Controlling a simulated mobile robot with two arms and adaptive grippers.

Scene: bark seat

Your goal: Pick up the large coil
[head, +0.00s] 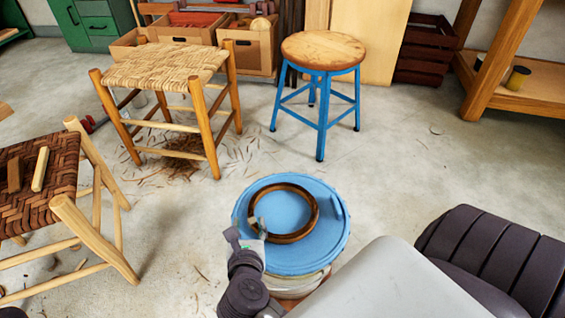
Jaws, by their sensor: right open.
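The large coil (312,225) is a dark brown ring lying flat on a round blue lid (335,240). The lid tops a pale, squat container (300,283) on the floor. My right gripper (257,231) is at the coil's near-left rim, its fingers open and pointing toward the ring. One finger overlaps the rim in the picture; I cannot tell whether it touches. The gripper hides a little of the coil's left side. My left gripper is not in view.
A woven stool (165,68) and a blue-legged round stool (323,50) stand beyond the lid. A dark woven seat (45,180) with two short sticks is at left. Bark shavings litter the floor (175,170). Floor at right of the round stool is mostly clear.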

